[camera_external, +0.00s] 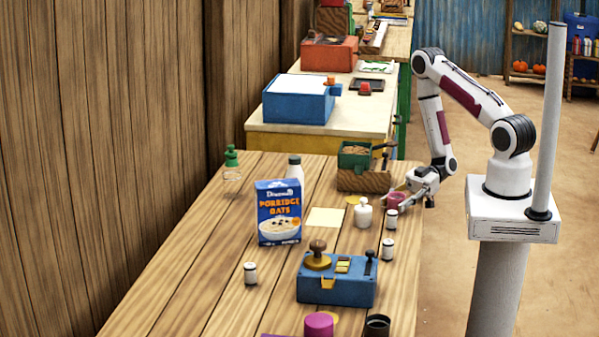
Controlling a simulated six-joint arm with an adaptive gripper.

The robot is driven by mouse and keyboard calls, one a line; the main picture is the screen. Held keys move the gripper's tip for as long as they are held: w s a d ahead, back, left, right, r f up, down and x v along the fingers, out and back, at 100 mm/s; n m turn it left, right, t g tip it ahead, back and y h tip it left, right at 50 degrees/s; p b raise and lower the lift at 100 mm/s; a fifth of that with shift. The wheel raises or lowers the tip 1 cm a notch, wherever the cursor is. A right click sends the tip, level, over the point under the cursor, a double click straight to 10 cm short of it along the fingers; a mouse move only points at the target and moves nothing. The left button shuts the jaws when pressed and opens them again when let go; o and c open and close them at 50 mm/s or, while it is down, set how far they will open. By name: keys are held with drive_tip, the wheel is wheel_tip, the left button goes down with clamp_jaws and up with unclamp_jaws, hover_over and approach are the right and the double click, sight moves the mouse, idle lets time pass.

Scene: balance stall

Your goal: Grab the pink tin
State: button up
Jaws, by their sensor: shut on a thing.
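The pink tin (396,201) is a small round tin near the right edge of the wooden table. My gripper (405,196) reaches in from the right and is shut on the pink tin. Its fingers cover part of the tin's right side. I cannot tell whether the tin touches the table or is slightly lifted.
A white lidded jar (363,213) stands close left of the tin, and a small white jar (391,219) just in front. A green box on a wooden block (362,180) is behind. A blue scale (336,286) and porridge oats box (278,212) stand farther off.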

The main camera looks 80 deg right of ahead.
drive_tip(key=shift+r, duration=0.15)
wheel_tip(320, 180, up, 10)
idle(1.1)
